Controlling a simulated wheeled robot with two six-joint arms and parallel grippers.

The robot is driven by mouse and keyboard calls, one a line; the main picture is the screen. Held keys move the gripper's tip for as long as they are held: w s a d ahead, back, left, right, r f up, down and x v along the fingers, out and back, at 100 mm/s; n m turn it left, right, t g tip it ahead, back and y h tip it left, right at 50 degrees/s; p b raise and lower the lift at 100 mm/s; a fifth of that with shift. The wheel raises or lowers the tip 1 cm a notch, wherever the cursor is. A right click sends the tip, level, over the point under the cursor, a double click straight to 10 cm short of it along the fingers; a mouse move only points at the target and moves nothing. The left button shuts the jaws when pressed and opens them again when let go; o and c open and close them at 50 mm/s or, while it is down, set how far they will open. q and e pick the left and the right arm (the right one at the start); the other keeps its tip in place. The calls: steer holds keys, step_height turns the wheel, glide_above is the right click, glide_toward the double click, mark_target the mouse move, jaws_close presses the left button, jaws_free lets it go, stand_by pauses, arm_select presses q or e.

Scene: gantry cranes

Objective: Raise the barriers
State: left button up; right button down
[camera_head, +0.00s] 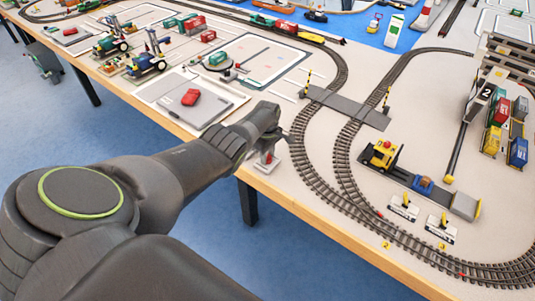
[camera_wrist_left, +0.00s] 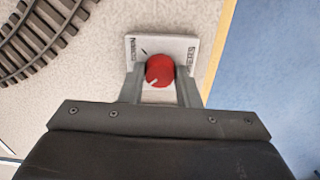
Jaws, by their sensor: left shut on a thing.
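My left gripper (camera_head: 268,150) reaches in from the left to the table's front edge. In the left wrist view its two fingers stand either side of a round red knob (camera_wrist_left: 160,70) and are shut on it. The knob has a white mark pointing to the lower left. It sits on a white plate (camera_wrist_left: 187,46) with dark lettering along both sides. In the head view the gripper hides most of the knob. Beyond it, small yellow-and-black barrier posts stand by the grey level crossing (camera_head: 347,106), one left (camera_head: 307,80) and one right (camera_head: 387,98). Their arms are too small to judge. My right gripper is out of view.
Curved train track (camera_head: 303,160) runs just right of the knob. A grey panel (camera_head: 205,98) with a red block lies left of the gripper. The table edge is close below.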

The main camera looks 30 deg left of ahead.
arm_select(q)
steer(key=shift+w+a+r, duration=0.1)
stand_by(0.5)
steer(key=o, duration=1)
steer(key=shift+c, duration=0.2)
step_height(320, 180, up, 6)
steer(key=p, duration=0.3)
steer(key=shift+p, duration=0.35)
step_height(320, 180, up, 11)
steer(key=shift+r, duration=0.15)
